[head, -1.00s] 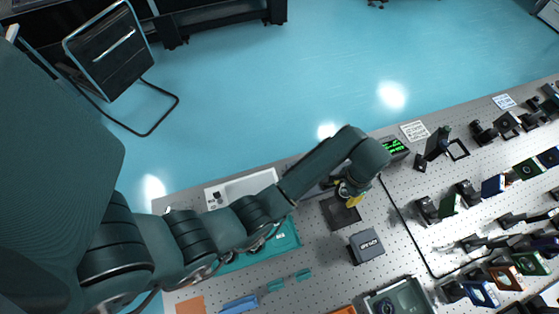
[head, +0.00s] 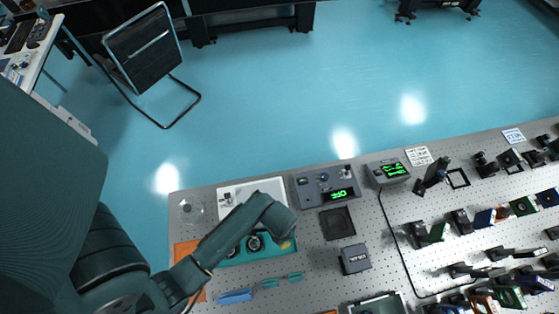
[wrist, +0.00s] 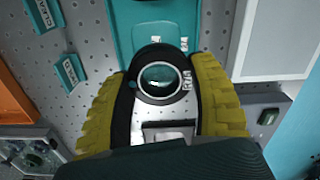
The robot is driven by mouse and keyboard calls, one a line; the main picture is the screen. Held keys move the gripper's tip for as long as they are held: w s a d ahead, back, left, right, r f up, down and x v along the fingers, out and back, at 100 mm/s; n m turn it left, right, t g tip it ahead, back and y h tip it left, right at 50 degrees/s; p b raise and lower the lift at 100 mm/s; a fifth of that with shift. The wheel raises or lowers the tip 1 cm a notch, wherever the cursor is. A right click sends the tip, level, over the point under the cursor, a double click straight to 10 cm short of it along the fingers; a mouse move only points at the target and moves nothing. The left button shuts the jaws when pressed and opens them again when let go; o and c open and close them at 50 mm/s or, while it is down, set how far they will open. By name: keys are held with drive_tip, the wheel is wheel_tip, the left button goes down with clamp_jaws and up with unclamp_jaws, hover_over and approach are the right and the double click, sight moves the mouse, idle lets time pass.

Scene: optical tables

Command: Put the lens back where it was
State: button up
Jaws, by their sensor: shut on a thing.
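The lens (wrist: 160,76) is a clear disc in a round dark mount, seen in the wrist view. My gripper (wrist: 163,92) has yellow ribbed fingers and is shut on the mount from both sides. Behind it lies a teal tray (wrist: 125,20) with small white labels. In the head view the teal tray (head: 268,256) lies left of centre, with dark round parts (head: 255,243) on it. The end of my arm is over the tray's right part and hides the held lens. I cannot tell the lens's height above the tray.
A dark square pad (head: 337,223) and a grey box (head: 355,258) lie right of the tray. Teal blocks (head: 270,283) and a blue block (head: 236,297) lie in front. A device with a green display (head: 326,187) stands behind. Many optics mounts fill the table's right side.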

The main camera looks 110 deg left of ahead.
wheel_tip(320, 180, down, 7)
drive_tip(key=shift+r+b, duration=0.2)
drive_tip(key=shift+b, duration=0.1)
drive_tip(key=shift+f, duration=0.45)
